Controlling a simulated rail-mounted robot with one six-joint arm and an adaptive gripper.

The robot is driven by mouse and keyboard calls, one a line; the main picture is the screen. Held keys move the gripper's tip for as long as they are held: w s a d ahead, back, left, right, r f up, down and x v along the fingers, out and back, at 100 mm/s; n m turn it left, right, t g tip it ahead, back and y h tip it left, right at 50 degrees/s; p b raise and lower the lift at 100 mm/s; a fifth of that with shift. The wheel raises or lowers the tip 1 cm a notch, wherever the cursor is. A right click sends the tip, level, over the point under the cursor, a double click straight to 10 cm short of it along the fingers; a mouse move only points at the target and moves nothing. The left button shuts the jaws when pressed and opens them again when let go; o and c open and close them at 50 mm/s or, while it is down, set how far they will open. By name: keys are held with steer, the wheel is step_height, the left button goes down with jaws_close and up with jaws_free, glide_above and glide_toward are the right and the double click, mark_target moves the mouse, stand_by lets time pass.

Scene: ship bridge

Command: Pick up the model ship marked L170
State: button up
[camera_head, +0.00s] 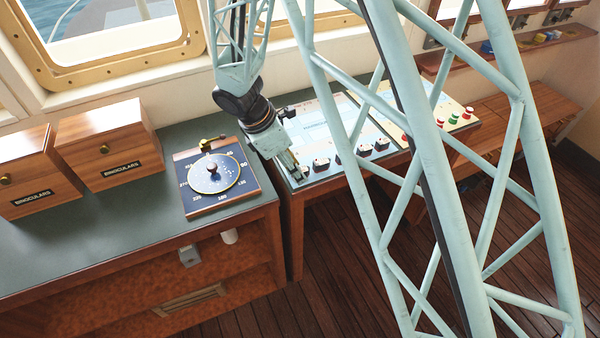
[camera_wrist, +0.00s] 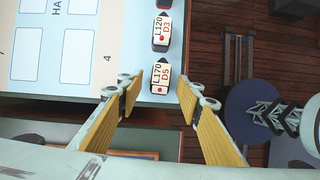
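The model ship marked L170 (camera_wrist: 160,77) is a small white piece with a dark rim, a red dot and the marking D5. It lies near the edge of the light blue chart board, which also shows in the head view (camera_head: 322,122). In the wrist view my gripper (camera_wrist: 162,90) is open, with one finger on each side just below the ship in the picture. In the head view my gripper (camera_head: 291,168) points down at the board's near left corner. Ship markings are too small to read there.
A ship marked L120 (camera_wrist: 162,27) lies close by in line with L170. Several more ships (camera_head: 365,149) line the board's near edge. A compass dial panel (camera_head: 213,183) and two binoculars boxes (camera_head: 112,145) stand on the left counter. My lattice arm hides part of the board.

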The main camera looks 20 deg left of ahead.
steer(key=c, duration=0.8)
steer(key=shift+c, duration=0.2)
steer(key=shift+r, duration=0.15)
steer(key=shift+r, duration=1.65)
steer(key=s+d+r, duration=0.1)
steer(key=s+d, duration=0.9)
steer(key=s, duration=0.2)
steer(key=shift+s+r, duration=0.2)
steer(key=shift+s, duration=0.05)
